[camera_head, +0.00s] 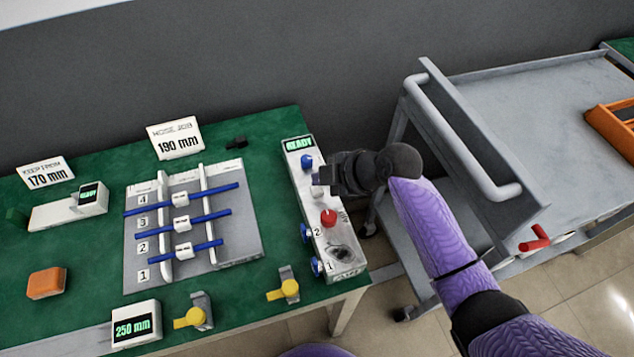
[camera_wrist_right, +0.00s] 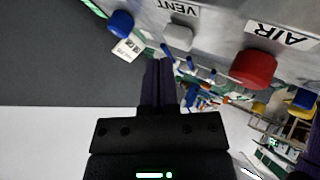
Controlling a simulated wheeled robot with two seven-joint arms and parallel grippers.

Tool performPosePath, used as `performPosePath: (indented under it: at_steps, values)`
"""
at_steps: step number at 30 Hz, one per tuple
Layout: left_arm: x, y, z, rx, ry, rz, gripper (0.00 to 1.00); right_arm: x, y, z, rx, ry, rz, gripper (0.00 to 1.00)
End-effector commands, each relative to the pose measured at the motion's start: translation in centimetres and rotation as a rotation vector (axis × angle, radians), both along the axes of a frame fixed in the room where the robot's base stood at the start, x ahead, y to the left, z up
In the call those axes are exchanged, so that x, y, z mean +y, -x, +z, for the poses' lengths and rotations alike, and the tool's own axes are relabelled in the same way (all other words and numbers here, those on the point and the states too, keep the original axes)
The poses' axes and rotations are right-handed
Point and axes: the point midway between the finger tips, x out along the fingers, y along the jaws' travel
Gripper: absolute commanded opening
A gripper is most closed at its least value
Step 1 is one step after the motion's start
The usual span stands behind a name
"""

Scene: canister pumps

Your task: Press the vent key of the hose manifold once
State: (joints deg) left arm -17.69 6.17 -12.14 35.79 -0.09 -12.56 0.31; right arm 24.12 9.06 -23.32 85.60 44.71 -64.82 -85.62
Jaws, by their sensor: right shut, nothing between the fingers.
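The hose manifold (camera_head: 334,250) is a long pale box at the right end of the green table, with a lit READY display (camera_head: 298,144). The vent key (camera_wrist_right: 178,37) is a pale grey button beside the VENT label (camera_wrist_right: 180,9) in the right wrist view; in the head view it is close to my fingers and partly hidden. My right gripper (camera_head: 322,178) is shut and empty, over the manifold between its blue knob (camera_head: 307,161) and red knob (camera_head: 328,217). In the wrist view its fingertips (camera_wrist_right: 160,62) are just short of the key; contact cannot be told. My left gripper is not in view.
A grey rack (camera_head: 247,222) with blue rods stands left of the manifold. Yellow-knobbed clamps (camera_head: 287,289) sit along the table's front edge. A grey cart (camera_head: 535,110) with an orange crate (camera_head: 602,122) stands to the right, near my right arm.

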Motion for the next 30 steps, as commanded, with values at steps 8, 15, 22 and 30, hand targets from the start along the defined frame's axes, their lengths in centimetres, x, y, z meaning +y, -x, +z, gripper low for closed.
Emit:
performPosePath:
  at_steps: [8,15,22,30]
  values:
    - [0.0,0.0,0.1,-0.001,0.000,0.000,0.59,0.0,0.0,0.1,0.000,-0.001,0.001,0.00]
    - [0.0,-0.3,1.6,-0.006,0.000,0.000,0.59,0.0,0.0,1.8,-0.002,-0.001,0.000,0.00]
    - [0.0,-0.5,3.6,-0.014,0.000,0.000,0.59,0.0,0.0,4.2,-0.002,-0.001,0.000,0.00]
    - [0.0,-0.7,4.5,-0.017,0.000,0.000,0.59,0.0,0.0,5.2,-0.001,-0.001,0.000,0.00]
